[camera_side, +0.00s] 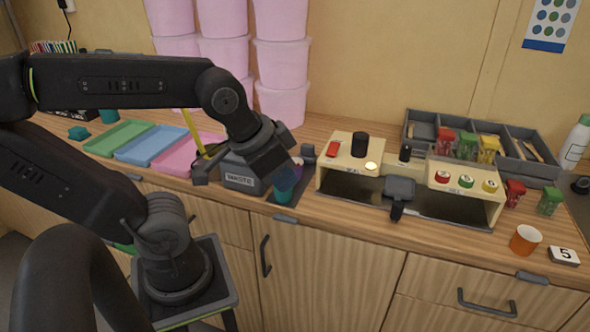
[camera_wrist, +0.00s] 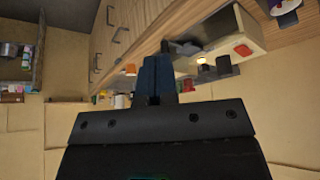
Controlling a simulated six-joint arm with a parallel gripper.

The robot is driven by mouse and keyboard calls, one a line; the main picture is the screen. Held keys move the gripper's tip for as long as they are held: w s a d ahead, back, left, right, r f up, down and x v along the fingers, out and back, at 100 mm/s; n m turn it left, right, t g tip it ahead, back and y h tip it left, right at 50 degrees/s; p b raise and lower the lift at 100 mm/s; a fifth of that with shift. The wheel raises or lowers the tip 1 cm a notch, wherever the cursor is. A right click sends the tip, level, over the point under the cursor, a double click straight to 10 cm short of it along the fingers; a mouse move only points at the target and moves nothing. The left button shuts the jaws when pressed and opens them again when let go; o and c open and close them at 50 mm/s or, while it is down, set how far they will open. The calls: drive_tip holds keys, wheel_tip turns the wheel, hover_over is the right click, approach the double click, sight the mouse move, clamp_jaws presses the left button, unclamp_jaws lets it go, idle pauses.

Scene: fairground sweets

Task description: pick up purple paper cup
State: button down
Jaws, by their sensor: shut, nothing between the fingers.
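A wooden stand (camera_side: 345,180) with coloured buttons is to the right. A dark grey box (camera_side: 240,177) and coloured trays (camera_side: 150,145) are left. An orange cup (camera_side: 525,239) is at the far right. Pink tubs (camera_side: 283,105) stand behind. The worktop's front edge is close.

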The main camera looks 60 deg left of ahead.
drive_tip(key=c, duration=0.6)
unclamp_jaws()
drive_tip(key=w+a+f+m+g+y, duration=0.2)
drive_tip(key=w+a+m+g, duration=0.1)
drive_tip(key=w+a+m, duration=0.55)
drive_tip(key=w+a+f+m+g+y, duration=0.15)
drive_tip(key=w+a+m+g, duration=0.35)
drive_tip(key=a, duration=0.7)
drive_tip(key=shift+m+t, duration=0.45)
drive_tip(key=shift+t, duration=0.25)
drive_tip(key=x, duration=0.8)
drive_tip(key=shift+w+d+f, duration=0.25)
drive_tip(key=shift+d+f, duration=0.05)
drive_tip(key=shift+f, duration=0.25)
drive_tip(key=shift+a+x, duration=0.1)
drive_tip(key=shift+x, duration=1.2)
drive_tip(key=shift+a+x, duration=0.15)
drive_tip(key=shift+x, duration=1.1)
